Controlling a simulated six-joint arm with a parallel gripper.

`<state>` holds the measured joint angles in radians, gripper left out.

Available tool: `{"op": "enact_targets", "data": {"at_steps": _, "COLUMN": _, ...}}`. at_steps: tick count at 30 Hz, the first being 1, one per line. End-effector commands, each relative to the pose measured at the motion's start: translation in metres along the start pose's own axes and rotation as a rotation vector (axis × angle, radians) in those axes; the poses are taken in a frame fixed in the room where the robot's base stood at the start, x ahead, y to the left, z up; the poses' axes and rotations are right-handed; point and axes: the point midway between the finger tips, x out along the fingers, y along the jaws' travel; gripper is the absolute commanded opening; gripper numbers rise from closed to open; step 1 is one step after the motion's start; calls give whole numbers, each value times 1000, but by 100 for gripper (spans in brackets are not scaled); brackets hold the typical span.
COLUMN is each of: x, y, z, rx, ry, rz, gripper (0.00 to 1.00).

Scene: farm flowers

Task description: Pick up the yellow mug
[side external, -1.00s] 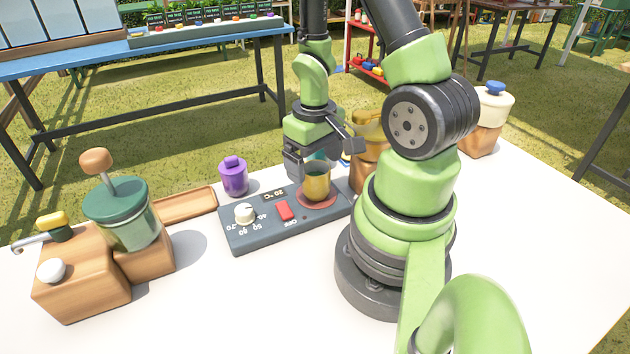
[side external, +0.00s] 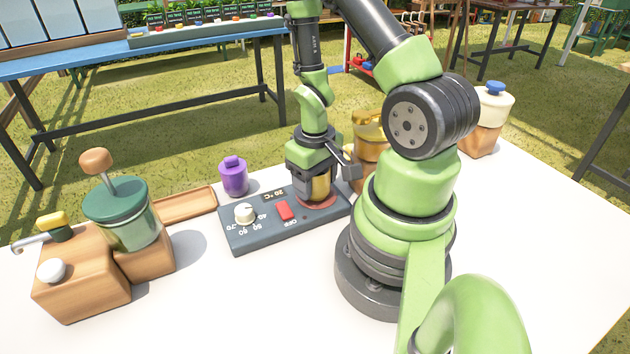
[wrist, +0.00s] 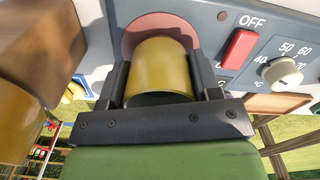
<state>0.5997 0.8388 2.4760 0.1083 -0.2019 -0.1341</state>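The yellow mug (side external: 321,188) stands on the round reddish plate (side external: 318,203) of the grey heater panel. In the wrist view the yellow mug (wrist: 160,68) sits between the two dark fingers of my gripper (wrist: 163,80), one on each side. My gripper (side external: 315,184) is lowered around the mug in the side external view. The fingers are apart, and I cannot tell whether they touch the mug. The mug's far side and most of its upper part are hidden by my gripper.
The heater panel (side external: 262,228) has a red switch (side external: 284,211) and a white knob (side external: 244,211). A purple canister (side external: 233,176) and a wooden tray (side external: 187,205) are to the left. A wooden block with a yellow container (side external: 368,128) is close behind my gripper.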

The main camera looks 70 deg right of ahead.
Motion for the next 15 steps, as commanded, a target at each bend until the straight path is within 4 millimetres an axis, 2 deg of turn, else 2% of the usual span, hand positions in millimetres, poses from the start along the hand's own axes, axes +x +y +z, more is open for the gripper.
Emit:
{"op": "enact_targets", "data": {"at_steps": 1, "x": 0, "y": 0, "z": 0, "rx": 0, "ry": 0, "rz": 0, "gripper": 44}}
{"op": "enact_targets", "data": {"at_steps": 3, "x": 0, "y": 0, "z": 0, "rx": 0, "ry": 0, "rz": 0, "gripper": 29}}
{"op": "enact_targets", "data": {"at_steps": 15, "x": -5, "y": 0, "z": 0, "rx": 1, "ry": 2, "rz": 1, "gripper": 29}}
